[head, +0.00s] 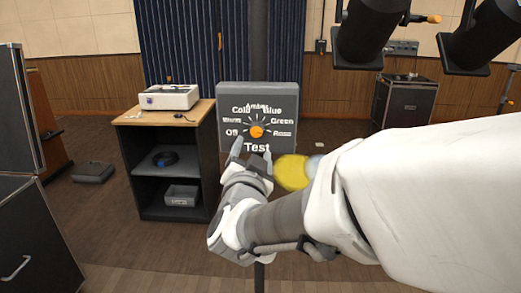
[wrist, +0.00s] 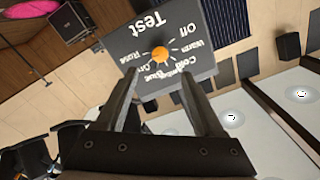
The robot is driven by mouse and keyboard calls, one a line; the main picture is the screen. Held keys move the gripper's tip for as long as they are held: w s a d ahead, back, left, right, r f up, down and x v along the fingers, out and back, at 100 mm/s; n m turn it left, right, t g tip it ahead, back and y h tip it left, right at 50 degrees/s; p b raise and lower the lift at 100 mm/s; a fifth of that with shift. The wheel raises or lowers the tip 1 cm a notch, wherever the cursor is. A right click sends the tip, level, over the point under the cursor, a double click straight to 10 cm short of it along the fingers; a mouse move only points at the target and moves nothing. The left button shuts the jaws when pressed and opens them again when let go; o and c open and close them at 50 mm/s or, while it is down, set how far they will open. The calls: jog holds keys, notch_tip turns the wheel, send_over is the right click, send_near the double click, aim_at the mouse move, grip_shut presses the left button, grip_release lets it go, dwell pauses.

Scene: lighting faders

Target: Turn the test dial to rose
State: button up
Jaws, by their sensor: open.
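The test dial is an orange knob (head: 257,131) on a grey panel (head: 287,98) marked "Test". Labels ring the knob: Off, Warm, Cold, Amber, Blue, Green and Rose, with Off at lower left and Rose at lower right in the head view. My gripper (head: 253,152) is open and empty, in front of the panel and just below the knob in the head view. In the wrist view the knob (wrist: 160,53) shows upside down beyond the gap between the open fingers (wrist: 159,79), apart from them. I cannot tell which label the knob points to.
A wood-topped cabinet (head: 160,115) with a white device (head: 170,97) stands left of the panel. A dark case (head: 404,103) stands back right. Black lamps (head: 372,32) hang at upper right. A yellow round patch (head: 292,172) shows beside my wrist. Open floor lies around the panel.

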jog(key=s+p, duration=0.1)
jog(key=s, duration=0.7)
jog(key=shift+a, duration=0.15)
jog(key=shift+w, duration=0.1)
jog(key=s+d+f+n+g, duration=0.35)
jog(key=s+d+g, duration=0.3)
jog(key=d, duration=0.25)
jog(key=s+d+f+n+g, duration=0.35)
jog(key=s+d+g, duration=0.25)
jog(key=s+d, duration=0.2)
notch_tip(320, 180, up, 14)
jog(key=p, duration=1.4)
jog(key=shift+s+y, duration=0.3)
jog(key=shift+d, duration=0.1)
jog(key=shift+c, duration=0.2)
